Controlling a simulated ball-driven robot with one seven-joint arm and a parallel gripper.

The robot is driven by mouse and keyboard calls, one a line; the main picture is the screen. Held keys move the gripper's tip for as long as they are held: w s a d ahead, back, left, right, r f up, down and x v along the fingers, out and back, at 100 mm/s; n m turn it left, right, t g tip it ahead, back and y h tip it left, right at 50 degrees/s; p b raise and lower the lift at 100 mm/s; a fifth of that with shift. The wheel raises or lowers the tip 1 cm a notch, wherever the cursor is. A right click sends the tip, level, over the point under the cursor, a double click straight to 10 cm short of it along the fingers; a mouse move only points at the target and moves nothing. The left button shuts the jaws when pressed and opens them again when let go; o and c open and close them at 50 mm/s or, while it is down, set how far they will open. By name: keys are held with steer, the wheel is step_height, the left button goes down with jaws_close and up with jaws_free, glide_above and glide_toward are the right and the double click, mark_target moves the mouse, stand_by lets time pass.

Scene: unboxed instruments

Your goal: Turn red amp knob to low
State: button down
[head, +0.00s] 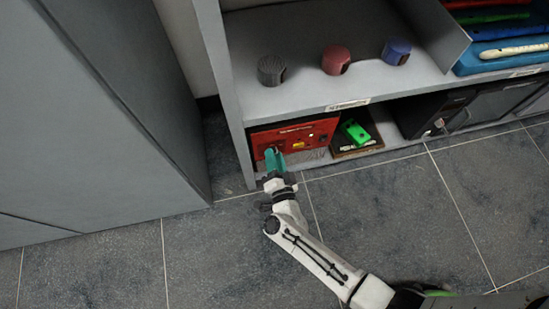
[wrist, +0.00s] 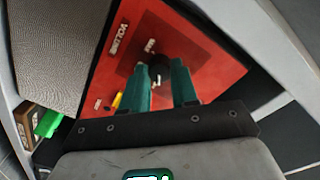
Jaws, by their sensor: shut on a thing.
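The red amp (head: 293,138) sits on the low shelf at the left end, and its red panel (wrist: 205,50) fills much of the wrist view. The panel bears the word VOLUME beside a dark knob (wrist: 157,68). My gripper (head: 273,157) reaches the left part of the amp's front; its teal fingers also show in the wrist view (wrist: 163,75). The fingertips are at either side of the knob and shut on it. The fingers hide part of the knob, and I cannot read its setting.
A green object (head: 355,131) on a dark box stands right of the amp, with a black amp (head: 431,115) further right. Grey, red and blue cylinders (head: 336,60) stand on the shelf above. A grey cabinet (head: 90,110) stands at left. The tiled floor (head: 420,220) is clear.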

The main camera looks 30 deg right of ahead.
steer(key=shift+m, duration=0.8)
steer(key=c, duration=0.9)
jaws_free()
steer(key=shift+o, duration=0.2)
steer(key=p+v, duration=0.2)
steer(key=v, duration=0.9)
